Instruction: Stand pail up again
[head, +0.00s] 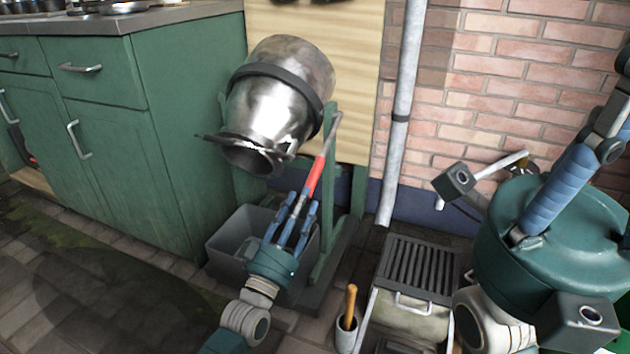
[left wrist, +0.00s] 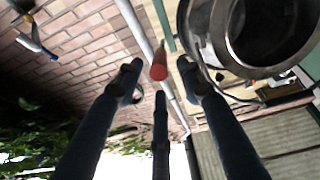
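The pail (head: 278,95) is a shiny metal vessel with a dark band, held in a green stand (head: 329,215). It is tilted, its open mouth pointing down and to the left. In the left wrist view the round rim and dark inside of the pail (left wrist: 262,35) show at the upper right. A lever with a red grip (head: 315,177) slopes down from the stand's right side. My left gripper (head: 298,205) is open at the lower end of this grip. In the left wrist view the red grip (left wrist: 158,64) lies between the spread fingertips, with no contact visible. My right gripper is not in view.
A grey bin (head: 228,262) stands under the pail's mouth. Green cabinets (head: 110,120) are on the left. A grey downpipe (head: 400,110) runs up the brick wall (head: 500,90). A slatted drain grate (head: 420,265) and a pot with a wooden handle (head: 347,330) are at front right.

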